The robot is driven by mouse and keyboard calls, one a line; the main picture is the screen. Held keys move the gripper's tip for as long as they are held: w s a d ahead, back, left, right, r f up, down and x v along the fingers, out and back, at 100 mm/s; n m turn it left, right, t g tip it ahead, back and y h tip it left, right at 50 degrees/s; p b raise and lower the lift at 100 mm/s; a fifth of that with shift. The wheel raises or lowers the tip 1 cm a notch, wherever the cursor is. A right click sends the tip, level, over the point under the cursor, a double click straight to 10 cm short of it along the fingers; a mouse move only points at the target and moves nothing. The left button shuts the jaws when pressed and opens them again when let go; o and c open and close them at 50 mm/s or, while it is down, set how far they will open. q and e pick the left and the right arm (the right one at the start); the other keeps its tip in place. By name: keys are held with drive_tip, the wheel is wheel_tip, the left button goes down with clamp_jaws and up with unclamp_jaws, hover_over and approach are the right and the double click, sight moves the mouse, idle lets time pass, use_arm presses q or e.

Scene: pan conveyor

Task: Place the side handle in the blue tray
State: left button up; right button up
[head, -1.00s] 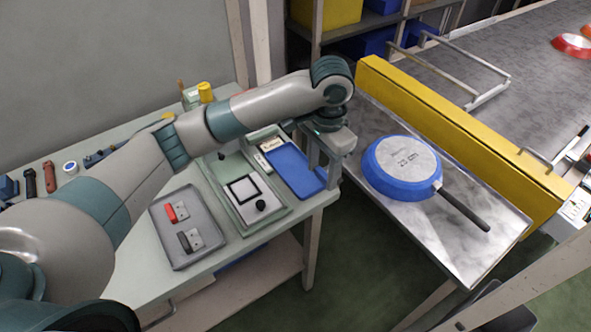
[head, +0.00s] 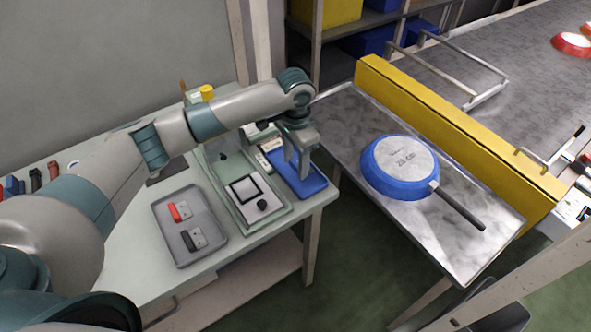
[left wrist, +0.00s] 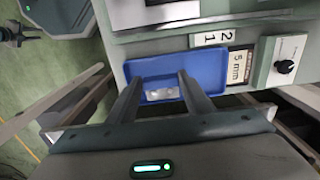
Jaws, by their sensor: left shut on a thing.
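The blue tray (head: 313,188) lies near the right end of the green workbench. My left gripper (head: 303,172) points down over it. In the left wrist view, the fingers (left wrist: 160,88) are closed in on a small silvery piece (left wrist: 163,94), which looks like the metal plate of the side handle. The tray (left wrist: 212,72) lies behind it. The rest of the handle is hidden, and I cannot tell whether it touches the tray floor. My right gripper is not in view.
A grey tray (head: 208,253) holds a red handle (head: 174,212) and a black handle (head: 187,241). A fixture (head: 270,217) with a knob stands beside the blue tray. A blue pan (head: 400,168) lies upside down on the metal table, beside the yellow barrier (head: 450,135).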

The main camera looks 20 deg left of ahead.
sight(296, 166)
use_arm(q)
wheel_tip(296, 166, down, 3)
drive_tip(key=shift+r+p, duration=0.15)
drive_tip(key=shift+p, duration=0.5)
drive_tip(key=shift+f, duration=0.6)
drive_tip(key=shift+f, duration=0.1)
drive_tip(key=o, duration=1.1)
